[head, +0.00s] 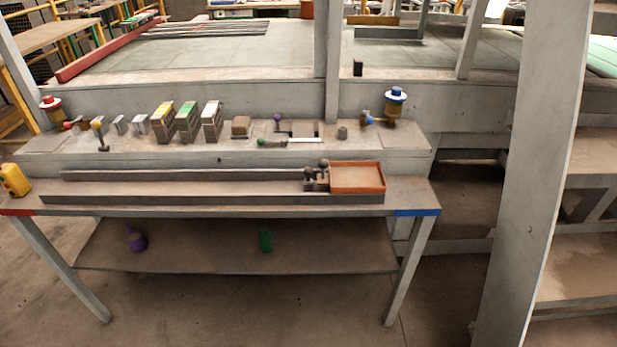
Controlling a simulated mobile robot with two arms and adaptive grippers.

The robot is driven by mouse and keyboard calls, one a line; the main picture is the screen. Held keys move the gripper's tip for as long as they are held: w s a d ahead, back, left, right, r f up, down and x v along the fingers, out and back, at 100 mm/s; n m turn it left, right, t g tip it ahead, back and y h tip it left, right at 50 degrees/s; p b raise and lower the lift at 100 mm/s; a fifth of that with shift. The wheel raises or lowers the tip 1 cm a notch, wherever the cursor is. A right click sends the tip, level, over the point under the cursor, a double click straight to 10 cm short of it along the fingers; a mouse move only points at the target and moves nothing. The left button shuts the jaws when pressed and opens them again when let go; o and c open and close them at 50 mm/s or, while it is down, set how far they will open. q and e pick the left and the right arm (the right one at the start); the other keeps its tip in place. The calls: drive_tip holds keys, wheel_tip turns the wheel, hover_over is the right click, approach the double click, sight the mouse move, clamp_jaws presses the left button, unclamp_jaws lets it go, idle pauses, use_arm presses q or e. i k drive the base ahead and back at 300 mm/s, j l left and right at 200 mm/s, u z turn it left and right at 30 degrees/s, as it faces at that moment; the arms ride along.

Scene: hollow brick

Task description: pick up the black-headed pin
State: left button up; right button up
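Neither of my grippers is in view. Two small dark round-headed pieces, one (323,164) slightly higher and one (308,174) to its left, stand at the left end of the orange-rimmed tray (357,190) on the front bench. Either could be the black-headed pin; they are too small to tell. Other coloured round heads show on the raised ledge: a yellow-headed piece (98,126), a purple-headed piece (278,118), a green-headed piece (262,142) lying down, and a blue-headed piece (369,121).
Striped blocks (187,121) and a brown block (241,126) stand on the ledge (340,147). A blue-topped container (395,101) is at its right. A yellow object (14,180) sits at the bench's left end. A wide pale post (530,170) rises at right.

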sight(307, 171)
drive_tip(key=i+j, duration=0.4)
drive_tip(key=i, duration=0.15)
drive_tip(key=i+j, duration=0.4)
drive_tip(key=i+z, duration=0.05)
drive_tip(key=i, duration=0.05)
